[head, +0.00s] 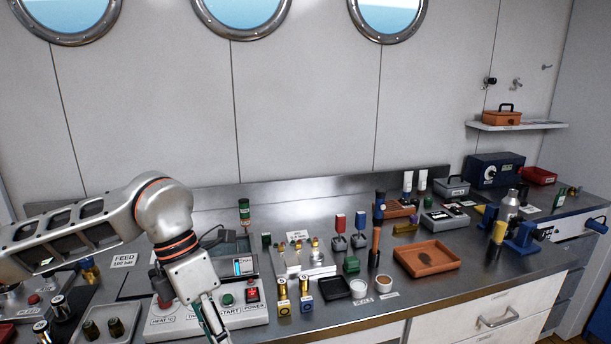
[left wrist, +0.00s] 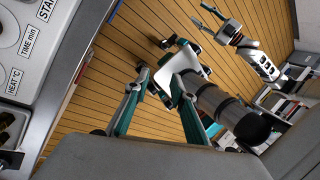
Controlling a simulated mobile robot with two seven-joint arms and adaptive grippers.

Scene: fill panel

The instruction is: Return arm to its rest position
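My left arm comes in from the left in the head view, over the front of the steel counter. Its gripper (head: 213,322) points down in front of the white control panel and is partly cut off by the bottom edge. In the left wrist view the two teal fingers of my left gripper (left wrist: 158,112) stand apart with nothing held between them. My right gripper (left wrist: 205,17) is small at the top of the left wrist view, above the wooden floor; its fingers look apart and empty. The right arm is not in the head view.
The white control panel (head: 190,322) with START and POWER buttons lies close to the left gripper. The steel counter (head: 440,290) holds an orange tray (head: 427,258), a black dish (head: 334,288) and several small bottles. The wooden floor (left wrist: 110,60) in front of the counter looks open.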

